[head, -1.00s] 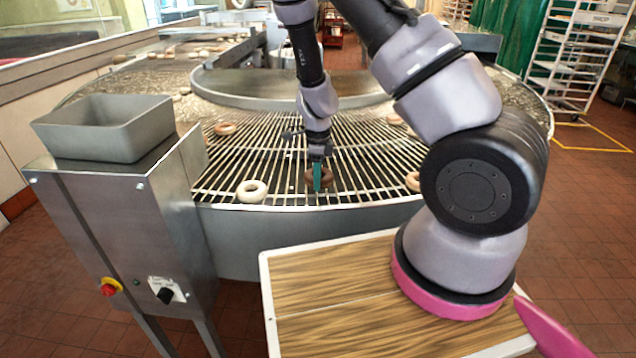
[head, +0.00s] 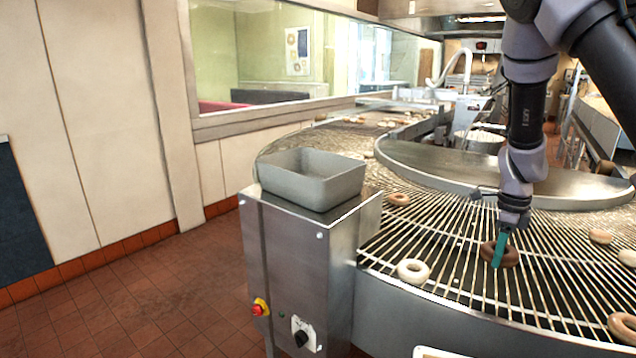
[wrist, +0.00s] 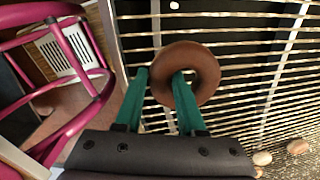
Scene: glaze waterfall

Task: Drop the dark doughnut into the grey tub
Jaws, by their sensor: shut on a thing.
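The dark doughnut (head: 511,256) is a brown ring at the wire rack of the round conveyor. In the wrist view the doughnut (wrist: 207,62) shows with one teal finger through its hole and the other outside its rim. My gripper (head: 499,252) is shut on the ring's side. Whether the doughnut touches the wires or hangs just above them I cannot tell. The gripper also shows in the wrist view (wrist: 160,76). The grey tub (head: 313,187) stands on a steel cabinet to the left of the gripper; its floor is mostly hidden by its front wall.
A white doughnut (head: 413,271) lies on the rack between gripper and tub. A tan doughnut (head: 398,199) lies farther back, and several more lie at the right. The steel cabinet (head: 300,265) has a red knob. A raised round steel guard (head: 440,165) stands behind the gripper.

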